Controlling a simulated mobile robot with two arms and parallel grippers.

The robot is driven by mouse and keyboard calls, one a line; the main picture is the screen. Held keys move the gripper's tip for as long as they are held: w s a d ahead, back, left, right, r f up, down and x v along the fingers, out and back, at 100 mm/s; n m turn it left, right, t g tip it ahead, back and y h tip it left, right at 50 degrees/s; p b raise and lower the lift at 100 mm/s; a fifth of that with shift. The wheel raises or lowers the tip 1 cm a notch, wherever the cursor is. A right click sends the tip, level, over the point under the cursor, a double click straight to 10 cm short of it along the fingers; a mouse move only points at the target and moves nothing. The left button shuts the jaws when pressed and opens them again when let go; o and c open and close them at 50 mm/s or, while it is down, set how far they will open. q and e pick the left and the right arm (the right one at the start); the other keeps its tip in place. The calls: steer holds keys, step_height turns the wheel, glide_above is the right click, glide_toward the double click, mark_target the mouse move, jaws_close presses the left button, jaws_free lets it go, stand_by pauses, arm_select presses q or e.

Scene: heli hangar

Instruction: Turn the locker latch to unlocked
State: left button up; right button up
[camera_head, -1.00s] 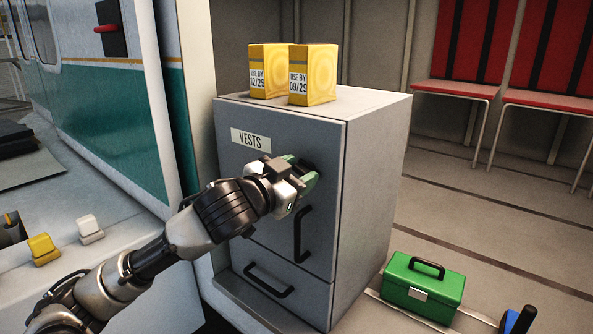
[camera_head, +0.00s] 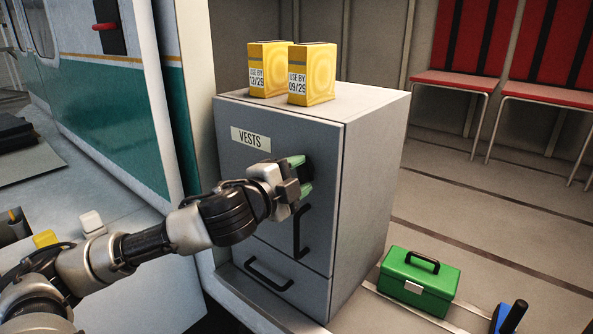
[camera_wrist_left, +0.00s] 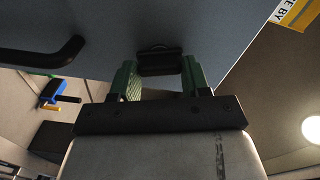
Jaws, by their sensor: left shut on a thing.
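The grey locker (camera_head: 275,170) stands in the middle of the head view, with a "VESTS" label (camera_head: 251,138) on its door. My left gripper (camera_head: 304,174) is at the upper right of the door, and its body hides most of the latch there. In the left wrist view the dark latch (camera_wrist_left: 160,61) sits between the two green fingers (camera_wrist_left: 160,80), and the gripper is shut on it. I cannot read the latch's lock marking. My right gripper is in neither view.
A black door handle (camera_head: 299,232) is just below the gripper. Two yellow boxes (camera_head: 268,70) (camera_head: 312,75) stand on the locker. A green case (camera_head: 418,282) and a blue object (camera_head: 512,318) are on the floor at right. Red seats (camera_head: 460,82) line the back wall.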

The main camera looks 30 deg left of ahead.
arm_select(q)
steer(key=shift+m+p, duration=0.5)
steer(key=shift+m, duration=1.1)
steer(key=shift+f+m, duration=0.1)
steer(key=shift+m, duration=0.2)
steer(key=o, duration=0.9)
